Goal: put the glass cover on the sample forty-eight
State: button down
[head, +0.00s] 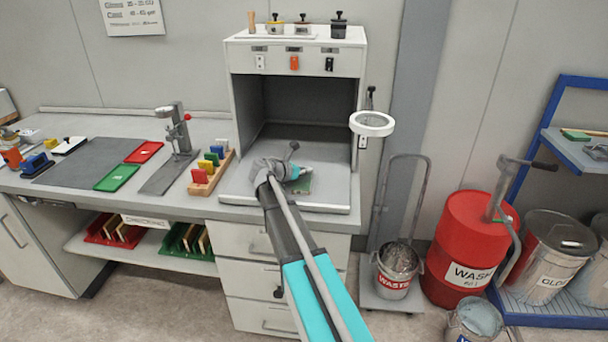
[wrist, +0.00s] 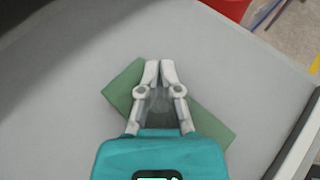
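My gripper (head: 305,170) is over the pale floor at the front of the white open-fronted cabinet (head: 350,80). In the wrist view, its two fingertips (wrist: 160,70) point inward with a narrow gap between them. A flat green piece (wrist: 210,122) lies on the grey surface beneath the fingers, partly hidden by my gripper. It also shows beside my gripper in the head view (head: 304,186). A greyish patch shows between the fingers. I cannot tell if it is clear glass or part of the gripper. No sample number is readable, and I cannot pick out the glass cover.
A ring-shaped lamp (head: 372,123) stands at the cabinet's right front edge. To the left are a wooden rack of coloured blocks (head: 212,172), a lever press (head: 178,135), a green tray (head: 117,177) and a red tray (head: 144,152). A red drum (head: 465,240) stands on the floor at right.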

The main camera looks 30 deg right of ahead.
jog(key=shift+f, duration=0.15)
jog(key=c, duration=1.3)
grip_release()
jog(key=o, duration=0.5)
jog(key=shift+r, duration=0.2)
jog(key=shift+a+r, duration=0.15)
jog(key=shift+a, duration=0.15)
jog(key=p+v, duration=0.4)
jog(key=v, duration=0.6)
jog(key=shift+a+r, duration=0.15)
jog(key=shift+a, duration=0.1)
jog(key=shift+s+a, duration=0.1)
jog(key=shift+a, duration=0.3)
